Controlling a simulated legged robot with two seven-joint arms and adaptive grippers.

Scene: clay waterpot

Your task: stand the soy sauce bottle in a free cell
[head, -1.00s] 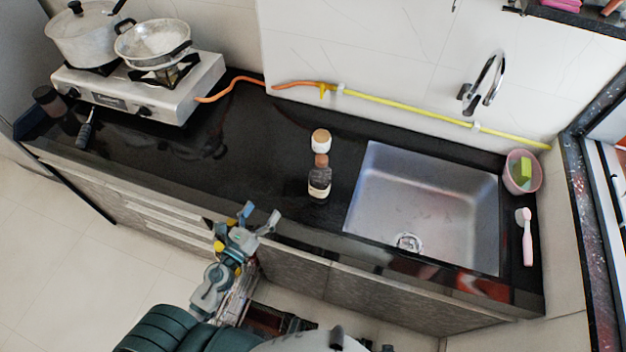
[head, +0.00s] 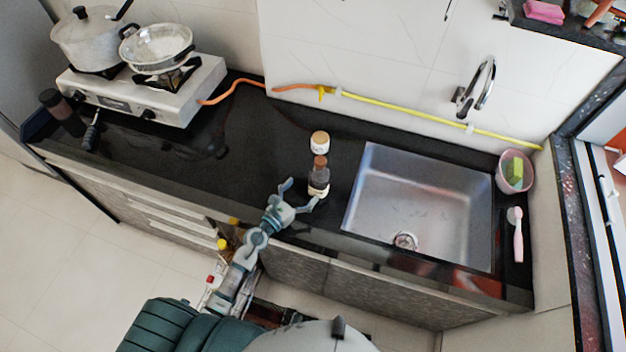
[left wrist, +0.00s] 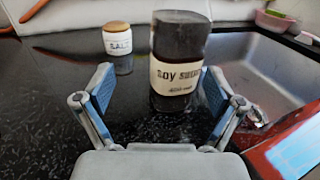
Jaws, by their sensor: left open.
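The soy sauce bottle (head: 319,181), dark with a brown cap and a cream label, stands upright on the black counter left of the sink. My left gripper (head: 303,194) is open, just in front of the bottle at the counter's front edge. No cell is clearly visible. My right gripper is out of view.
A salt jar (head: 320,141) stands close behind the bottle. The sink (head: 420,200) lies to the right, the gas stove (head: 150,90) with pots far left. The counter between stove and bottle is clear. A yellow-capped item (head: 222,244) shows below the counter beside my arm.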

